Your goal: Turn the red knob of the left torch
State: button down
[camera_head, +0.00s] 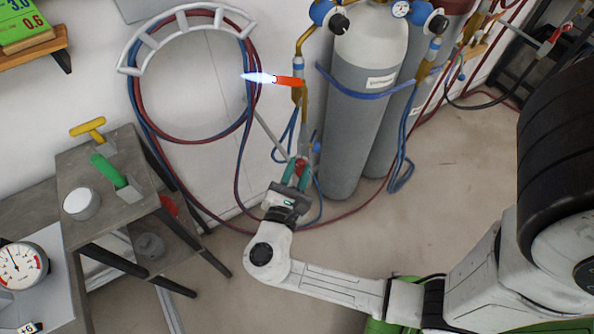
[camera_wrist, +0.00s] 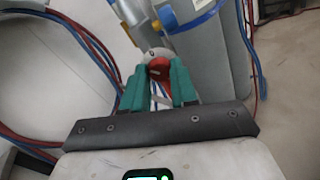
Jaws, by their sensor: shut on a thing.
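The left torch (camera_head: 304,110) hangs upright beside the grey cylinder, with a blue-white flame (camera_head: 258,77) pointing left from its orange-red tip (camera_head: 289,81). Its red knob (camera_head: 302,165) is at the lower end and shows clearly in the wrist view (camera_wrist: 159,69), in front of a pale round disc. My gripper (camera_head: 298,168) reaches it from below, its two teal fingers on either side of the knob. In the wrist view my gripper (camera_wrist: 158,72) is shut on the red knob. The fingers hide the knob's sides.
Grey gas cylinders (camera_head: 358,110) stand just right of the torch. Coiled red and blue hoses (camera_head: 140,100) hang on a wall rack at left, and loose hoses run along the floor near my gripper. A grey stepped bench (camera_head: 95,225) stands at left. The floor at centre right is clear.

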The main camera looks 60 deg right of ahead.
jog(key=m+b, duration=0.1)
jog(key=m, duration=0.3)
jog(key=m+b, duration=0.2)
jog(key=m, duration=0.2)
jog(key=shift+m, duration=0.4)
dwell(0.4)
jog(key=c, duration=0.9)
grip_release()
jog(key=shift+a, duration=0.1)
jog(key=a, duration=0.3)
jog(key=s+a+b, duration=0.1)
jog(key=a, duration=0.3)
jog(key=s+a, duration=0.1)
jog(key=a, duration=0.2)
jog(key=shift+a+r, duration=0.25)
jog(key=shift+r, duration=0.05)
jog(key=shift+d, duration=0.1)
